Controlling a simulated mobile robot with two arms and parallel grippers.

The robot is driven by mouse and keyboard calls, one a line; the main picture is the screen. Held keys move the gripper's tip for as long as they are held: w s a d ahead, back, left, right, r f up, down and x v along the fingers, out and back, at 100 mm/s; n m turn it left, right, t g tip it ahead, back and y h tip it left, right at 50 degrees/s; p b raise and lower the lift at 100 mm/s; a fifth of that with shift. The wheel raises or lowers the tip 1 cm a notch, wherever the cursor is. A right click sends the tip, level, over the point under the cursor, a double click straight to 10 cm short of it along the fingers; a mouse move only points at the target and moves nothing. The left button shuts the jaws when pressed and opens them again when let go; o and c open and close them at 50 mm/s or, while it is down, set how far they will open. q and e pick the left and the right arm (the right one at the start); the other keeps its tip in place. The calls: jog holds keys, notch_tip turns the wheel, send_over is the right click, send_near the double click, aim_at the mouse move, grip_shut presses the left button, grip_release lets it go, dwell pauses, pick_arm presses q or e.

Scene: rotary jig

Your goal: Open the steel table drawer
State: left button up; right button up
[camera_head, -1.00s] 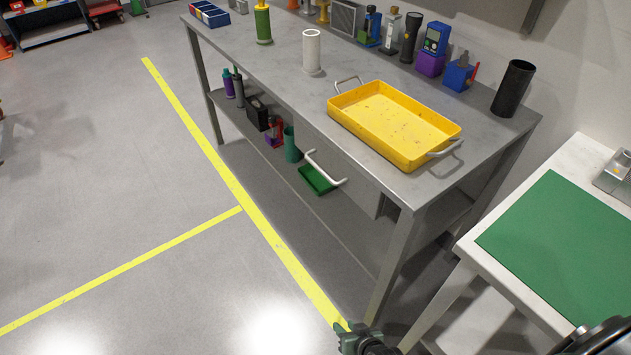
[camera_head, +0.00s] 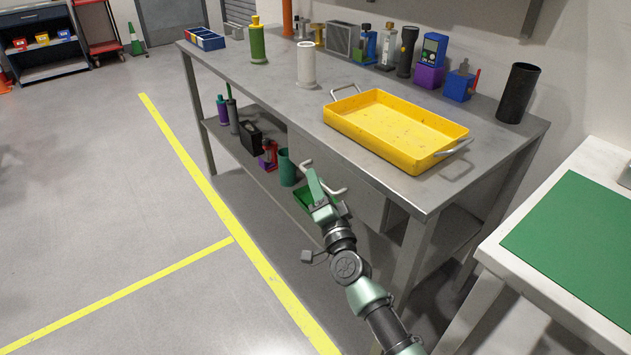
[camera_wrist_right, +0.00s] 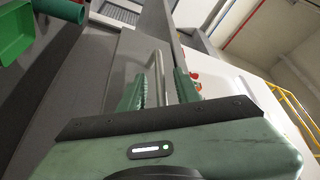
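The steel table (camera_head: 270,85) has a grey drawer front (camera_head: 362,203) under its top, at the near right end. The drawer's pale bar handle (camera_head: 339,191) is partly hidden by my right gripper in the head view. My right gripper (camera_head: 321,188) is at the handle, with its green fingers apart. In the right wrist view the handle (camera_wrist_right: 158,72) runs between the two open fingers (camera_wrist_right: 158,90), with gaps showing on both sides; I cannot tell if it touches either. The drawer looks shut. My left gripper is not in view.
A yellow tray (camera_head: 395,130) sits on the tabletop above the drawer. A green bin (camera_head: 303,200) and a teal cup (camera_head: 287,168) are on the lower shelf beside my gripper. A white table with a green mat (camera_head: 580,235) stands at right. The floor at left is clear.

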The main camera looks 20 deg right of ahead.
jog(key=shift+w+r, duration=0.15)
jog(key=shift+w, duration=0.55)
grip_shut()
dwell(1.0)
